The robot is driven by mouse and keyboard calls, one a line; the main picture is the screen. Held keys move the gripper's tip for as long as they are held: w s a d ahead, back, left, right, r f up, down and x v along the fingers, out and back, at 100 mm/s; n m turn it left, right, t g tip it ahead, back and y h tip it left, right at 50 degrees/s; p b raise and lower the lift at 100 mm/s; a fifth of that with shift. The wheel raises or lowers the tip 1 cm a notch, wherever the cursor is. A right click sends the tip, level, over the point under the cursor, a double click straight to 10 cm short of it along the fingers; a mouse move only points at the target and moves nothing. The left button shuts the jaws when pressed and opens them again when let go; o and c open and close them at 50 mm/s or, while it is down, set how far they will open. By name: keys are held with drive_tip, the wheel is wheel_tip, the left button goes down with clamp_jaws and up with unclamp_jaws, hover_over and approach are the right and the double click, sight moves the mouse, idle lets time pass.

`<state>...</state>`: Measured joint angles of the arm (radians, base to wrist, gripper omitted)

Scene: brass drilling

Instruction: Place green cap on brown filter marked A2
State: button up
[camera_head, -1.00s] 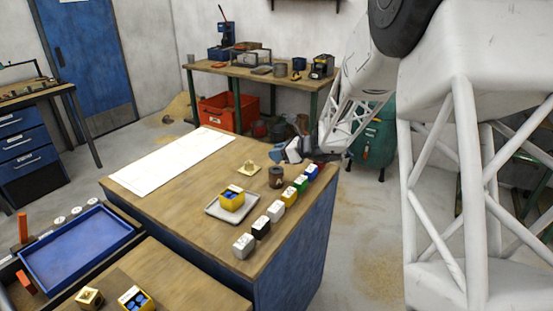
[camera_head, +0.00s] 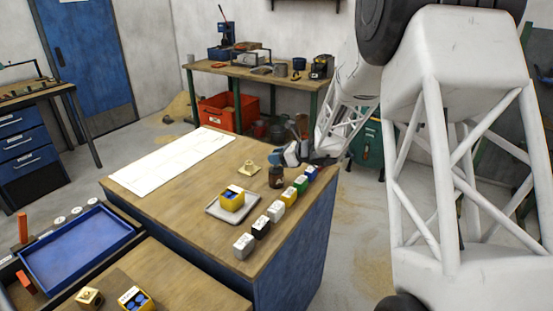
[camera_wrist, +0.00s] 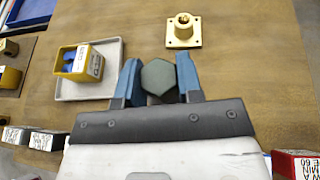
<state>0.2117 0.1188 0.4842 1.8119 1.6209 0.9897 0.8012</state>
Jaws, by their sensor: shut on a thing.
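My gripper (camera_wrist: 160,82) is shut on a dark green hexagonal cap (camera_wrist: 158,77), held between its blue fingers in the wrist view. In the head view my gripper (camera_head: 291,153) is over the right back of the wooden bench, and the cap cannot be made out there. A brown cylinder (camera_head: 276,178), which looks like the filter, stands upright on the bench just in front of my gripper. Its A2 mark is not readable. The filter is not visible in the wrist view, so I cannot tell how the cap lines up with it.
A brass flanged piece (camera_head: 249,168) stands left of the filter; it also shows in the wrist view (camera_wrist: 183,31). A grey tray (camera_head: 214,209) holds a yellow box (camera_head: 232,201). Several coloured blocks line the right edge. A white sheet (camera_head: 175,160) lies at the back left.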

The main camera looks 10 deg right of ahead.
drive_tip(key=shift+f, duration=0.35)
drive_tip(key=shift+f, duration=0.1)
drive_tip(key=o, duration=0.9)
drive_tip(key=v, duration=1.2)
drive_tip(key=shift+s, duration=0.1)
